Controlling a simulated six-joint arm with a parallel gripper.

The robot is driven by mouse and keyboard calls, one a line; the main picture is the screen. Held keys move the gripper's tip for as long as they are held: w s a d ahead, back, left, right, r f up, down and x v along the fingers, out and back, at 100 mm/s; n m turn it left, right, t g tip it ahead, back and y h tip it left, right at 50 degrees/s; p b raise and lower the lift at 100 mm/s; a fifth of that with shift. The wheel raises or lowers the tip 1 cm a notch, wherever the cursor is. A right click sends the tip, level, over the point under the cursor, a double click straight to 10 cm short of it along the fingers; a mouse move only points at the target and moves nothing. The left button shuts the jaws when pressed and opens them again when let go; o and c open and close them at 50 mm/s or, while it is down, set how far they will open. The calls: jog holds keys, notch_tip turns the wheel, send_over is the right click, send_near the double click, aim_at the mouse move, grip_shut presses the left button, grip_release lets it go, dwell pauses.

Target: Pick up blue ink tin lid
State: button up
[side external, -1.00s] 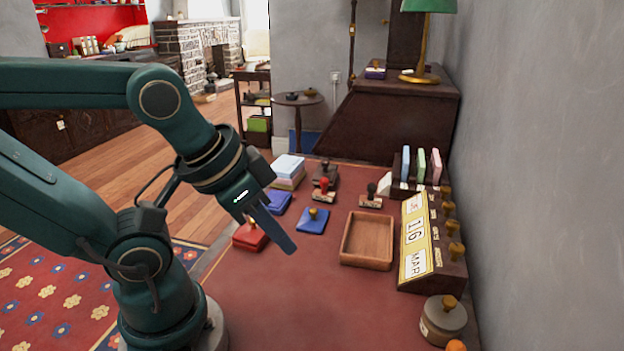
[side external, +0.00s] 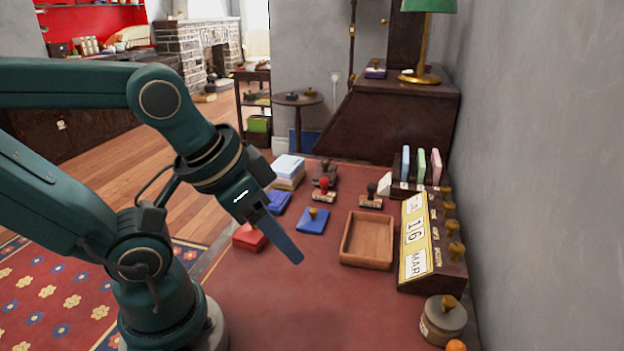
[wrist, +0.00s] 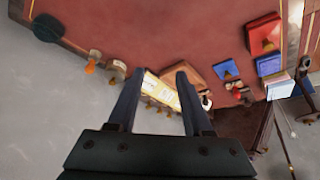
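The blue ink tin lid (side external: 311,223) is a flat blue square with a small wooden knob. It lies on the red desktop, just right of my gripper in the side view. In the wrist view the blue lid (wrist: 221,69) is right of my fingers, not between them. A second blue square piece (side external: 279,202) lies behind it, partly hidden by my gripper. My gripper (side external: 294,259) is tilted down over the desk, empty. In the wrist view my gripper (wrist: 157,75) has its two fingers well apart.
A red tin (side external: 249,238) is close left of my gripper. A wooden tray (side external: 367,241) and a date calendar (side external: 415,240) stand to the right. Stamps (side external: 324,188) and a stack of pads (side external: 288,168) are behind. The front desk is clear.

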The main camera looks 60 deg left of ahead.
jog(key=o, duration=0.6)
jog(key=n+g+y, duration=0.1)
jog(key=n+y, duration=0.2)
jog(key=n, duration=0.5)
send_over(312, 213)
jog(key=d, duration=0.3)
notch_tip(312, 213, down, 7)
jog(key=shift+n+g, duration=0.5)
jog(key=shift+g, duration=0.2)
jog(key=f, duration=0.1)
jog(key=s+a+f, duration=0.1)
jog(key=f, duration=0.2)
jog(key=shift+s+a, duration=0.2)
jog(key=shift+a, duration=0.05)
jog(key=shift+x, duration=2.35)
